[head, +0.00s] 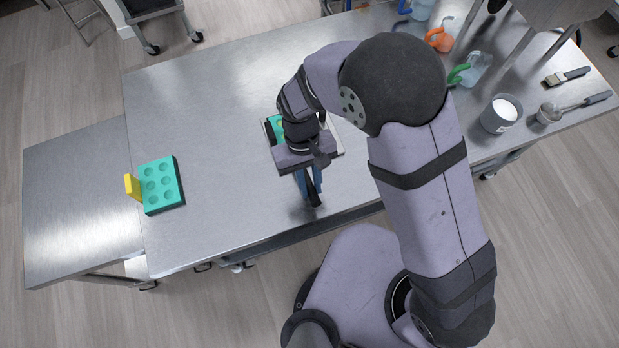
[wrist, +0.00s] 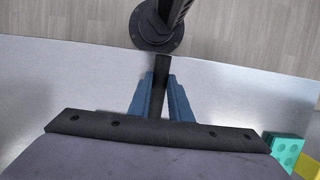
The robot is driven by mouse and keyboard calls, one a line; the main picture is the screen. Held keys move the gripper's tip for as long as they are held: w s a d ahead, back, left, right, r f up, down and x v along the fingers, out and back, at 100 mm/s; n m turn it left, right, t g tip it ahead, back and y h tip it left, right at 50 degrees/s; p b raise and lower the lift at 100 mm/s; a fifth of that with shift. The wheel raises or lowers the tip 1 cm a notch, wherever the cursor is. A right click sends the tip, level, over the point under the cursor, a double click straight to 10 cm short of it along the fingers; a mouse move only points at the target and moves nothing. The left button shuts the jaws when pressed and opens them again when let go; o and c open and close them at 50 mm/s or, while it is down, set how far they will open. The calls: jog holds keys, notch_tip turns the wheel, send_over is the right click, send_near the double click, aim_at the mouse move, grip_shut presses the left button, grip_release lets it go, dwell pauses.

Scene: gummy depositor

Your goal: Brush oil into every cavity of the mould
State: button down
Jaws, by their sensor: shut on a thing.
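A teal mould (head: 160,184) with several round cavities lies at the left of the steel table, a yellow tab (head: 132,187) at its left side. The mould (wrist: 284,148) also shows at the lower right of the wrist view. My gripper (head: 311,186) is near the table's front edge, well to the right of this mould. Its blue fingers (wrist: 161,92) are shut on a dark, narrow handle-like thing (wrist: 161,70). I cannot tell what its working end is. A second teal piece (head: 279,124) on a pale tray (head: 334,133) is mostly hidden under my wrist.
A brush (head: 567,76) lies at the far right, near a ladle (head: 572,108) and a grey pot (head: 501,114) with white contents. Jugs with green (head: 459,75) and orange (head: 439,40) handles stand at the back right. The table between the mould and my gripper is clear.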

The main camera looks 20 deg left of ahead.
jog(key=shift+s+d, duration=0.15)
jog(key=shift+d, duration=0.05)
jog(key=shift+s+d, duration=0.3)
jog(key=shift+s, duration=0.05)
jog(key=shift+s+d, duration=0.1)
jog(key=shift+s+d+f, duration=0.15)
jog(key=shift+s+d, duration=0.1)
dwell(0.4)
jog(key=shift+p, duration=0.35)
notch_tip(320, 180, up, 5)
jog(key=p, duration=0.3)
jog(key=shift+a+p, duration=0.1)
jog(key=shift+p, duration=0.2)
jog(key=shift+r, duration=1.05)
